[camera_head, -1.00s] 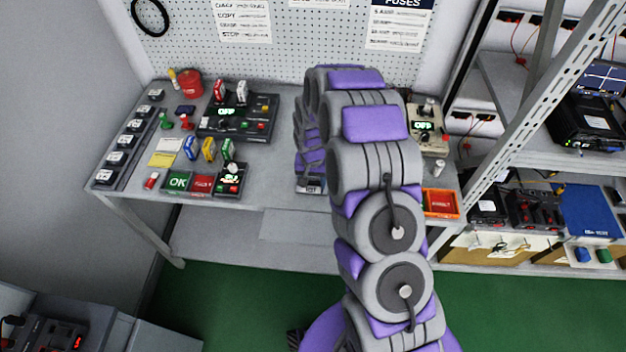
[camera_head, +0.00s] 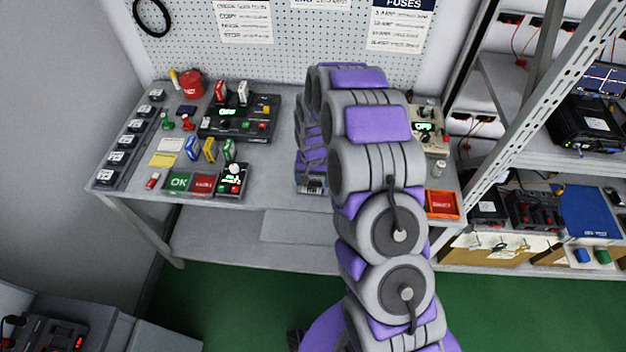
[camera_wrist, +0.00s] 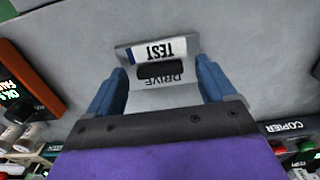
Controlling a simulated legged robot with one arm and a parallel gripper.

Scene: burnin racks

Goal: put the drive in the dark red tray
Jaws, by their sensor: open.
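In the wrist view, a small pale grey piece (camera_wrist: 160,97) lettered TEST and DRIVE, upside down in the picture, sits between my two blue fingers. It has a dark patch in its middle. My gripper (camera_wrist: 160,90) is open around this piece; whether a finger touches it I cannot tell. In the head view my gripper (camera_head: 312,187) is low over the middle of the bench, mostly hidden by my arm. A dark red tray (camera_head: 203,184) lies at the bench front, left of my gripper, between a green OK tray (camera_head: 178,182) and a small black device.
The black device (camera_head: 232,180) has a lit display. A black copier (camera_head: 240,120) and several upright coloured pieces (camera_head: 210,150) stand farther back. Bare bench (camera_head: 270,185) lies between the black device and my gripper.

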